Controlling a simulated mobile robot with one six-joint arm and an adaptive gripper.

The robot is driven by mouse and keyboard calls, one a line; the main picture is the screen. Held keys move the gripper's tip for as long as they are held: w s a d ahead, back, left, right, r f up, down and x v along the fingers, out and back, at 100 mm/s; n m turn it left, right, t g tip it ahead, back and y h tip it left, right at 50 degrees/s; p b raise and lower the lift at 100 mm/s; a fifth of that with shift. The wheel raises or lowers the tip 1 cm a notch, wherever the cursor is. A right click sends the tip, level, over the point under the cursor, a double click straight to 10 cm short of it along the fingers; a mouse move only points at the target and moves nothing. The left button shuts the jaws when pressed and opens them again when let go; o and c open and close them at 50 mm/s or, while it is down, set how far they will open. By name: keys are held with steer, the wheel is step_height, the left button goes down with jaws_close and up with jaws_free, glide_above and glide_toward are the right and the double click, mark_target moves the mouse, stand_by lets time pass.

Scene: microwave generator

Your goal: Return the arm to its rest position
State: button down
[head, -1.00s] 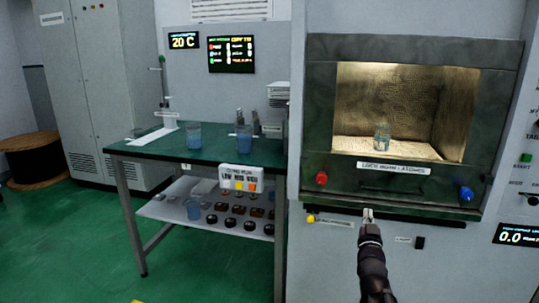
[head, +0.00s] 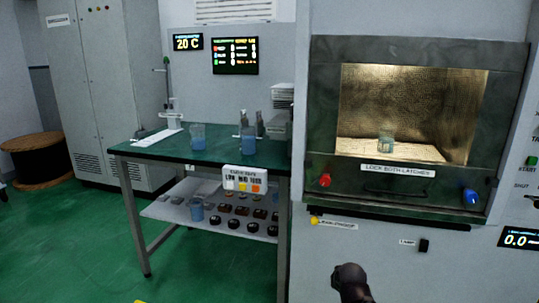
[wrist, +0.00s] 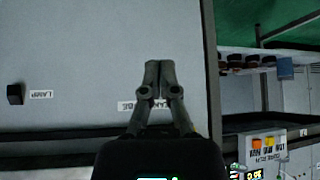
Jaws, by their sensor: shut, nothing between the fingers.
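My gripper (wrist: 159,80) is shut and empty in the wrist view, its two fingers together in front of the machine's pale front panel. In the head view only a dark part of my arm shows at the bottom, right of centre; the fingers cannot be made out there. The microwave chamber (head: 330,110) stands above and behind the arm, lit inside, with its lower panel labelled "lock both latches". A small glass beaker (head: 386,141) stands on the chamber floor.
A red knob (head: 325,180) and a blue knob (head: 471,196) sit at the chamber's lower corners. A green-topped table (head: 165,151) with blue beakers stands to the left, with a lower shelf of small parts. Green floor (head: 80,250) is open at the left.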

steer(key=s+a+f+g, duration=0.2)
steer(key=s+g, duration=0.2)
steer(key=s, duration=0.2)
steer(key=s+a+f+g, duration=0.2)
steer(key=s+g, duration=0.2)
steer(key=s, duration=0.2)
step_height(320, 180, up, 35)
steer(key=p, duration=3.5)
steer(key=shift+s+n, duration=0.25)
steer(key=shift+n, duration=0.05)
